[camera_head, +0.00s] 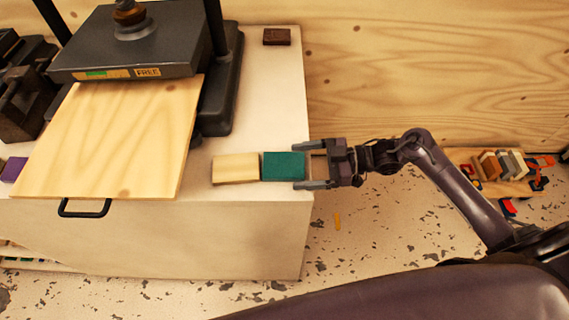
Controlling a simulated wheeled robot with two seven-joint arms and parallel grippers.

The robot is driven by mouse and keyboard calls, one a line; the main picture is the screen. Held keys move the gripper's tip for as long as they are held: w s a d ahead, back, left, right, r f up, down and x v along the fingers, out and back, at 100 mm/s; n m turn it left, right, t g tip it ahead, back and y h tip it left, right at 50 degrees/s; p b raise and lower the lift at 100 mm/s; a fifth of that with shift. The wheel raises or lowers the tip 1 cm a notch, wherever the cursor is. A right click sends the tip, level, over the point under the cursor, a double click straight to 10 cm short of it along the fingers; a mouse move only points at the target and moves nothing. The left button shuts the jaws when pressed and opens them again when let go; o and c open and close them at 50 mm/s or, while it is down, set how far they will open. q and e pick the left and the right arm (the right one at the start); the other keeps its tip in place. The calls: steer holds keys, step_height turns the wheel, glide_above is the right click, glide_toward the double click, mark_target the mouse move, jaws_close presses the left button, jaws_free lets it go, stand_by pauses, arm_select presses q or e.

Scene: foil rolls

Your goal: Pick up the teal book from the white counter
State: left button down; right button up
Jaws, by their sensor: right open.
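The teal book (283,166) lies flat on the white counter (262,105), close to its right edge. A light wooden block (236,168) lies directly to the left of the book. My right gripper (300,166) comes in from the right at the counter's edge. Its two fingers are open and point left, with the tips at the book's right end. I cannot tell whether the fingertips touch the book. My left gripper is not in view.
A dark press (130,50) with a wooden board (108,140) stands on the left of the counter. A small dark brown block (276,37) lies at the back right. A purple item (13,169) is at the far left. A low shelf (510,186) with several items is on the right.

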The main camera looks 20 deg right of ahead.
mark_target(291, 166)
steer(key=x, duration=0.3)
steer(key=shift+w+a, duration=0.15)
steer(key=shift+a, duration=0.05)
steer(key=shift+d, duration=0.1)
steer(key=shift+c, duration=0.4)
steer(key=c, duration=1)
steer(key=shift+c, duration=0.2)
